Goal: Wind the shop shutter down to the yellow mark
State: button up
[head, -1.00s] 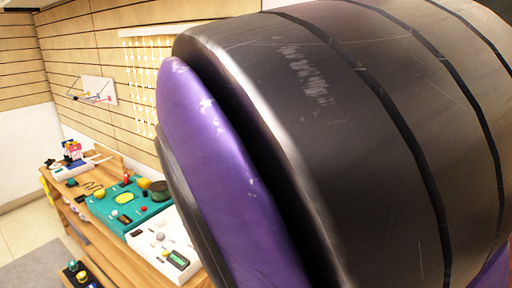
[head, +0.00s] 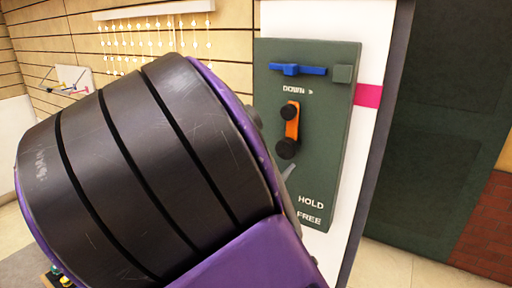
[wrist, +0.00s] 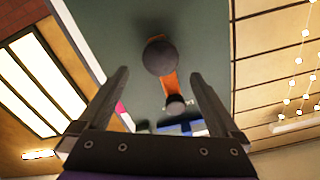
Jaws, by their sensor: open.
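The dark green control panel (head: 330,150) is mounted on a white post and carries an orange crank (head: 292,128) with a black round end at top and a larger black knob (head: 287,149) at bottom. Above it is the word DOWN with an arrow. A grey lever (head: 287,174) sits near HOLD and FREE, partly hidden by my arm. In the wrist view my gripper (wrist: 160,78) is open and empty. The crank's knob (wrist: 160,57) appears between and beyond its fingers, with no visible contact. A dark green surface (head: 450,110), possibly the shutter, stands right. I see no yellow mark.
A blue bar (head: 298,69) crosses the panel's top beside a green block (head: 342,74). A magenta band (head: 369,95) marks the white post (head: 345,230). Brickwork (head: 488,225) stands at lower right. My arm fills the left and centre of the head view.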

aim_at(285, 150)
jog(key=b+x, duration=0.1)
jog(key=x, duration=0.7)
jog(key=shift+w+d, duration=0.1)
jog(key=shift+w, duration=0.05)
grip_shut()
